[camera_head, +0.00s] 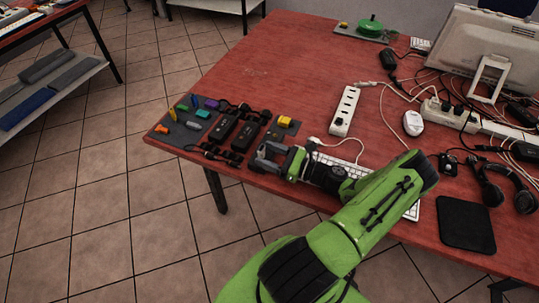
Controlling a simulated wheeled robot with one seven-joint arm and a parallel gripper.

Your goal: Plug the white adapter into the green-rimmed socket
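My gripper (262,157) is at the front left of the red table, beside the mat of small parts, with its dark fingers pointing left. A gap shows between the fingers and I see nothing held in it. I cannot pick out the white adapter for certain. A small white piece on a white cable (313,141) shows just behind my gripper's wrist, too small to identify. No socket with a clear green rim can be made out. A round green object (370,27) sits on a grey plate at the back of the table.
A white power strip (346,110) lies mid-table. A white mouse (413,122), tangled cables, a monitor (477,55), headphones (490,187) and a black pad (466,224) crowd the right. A keyboard (344,165) is partly under my arm. The table's back left (265,75) is clear.

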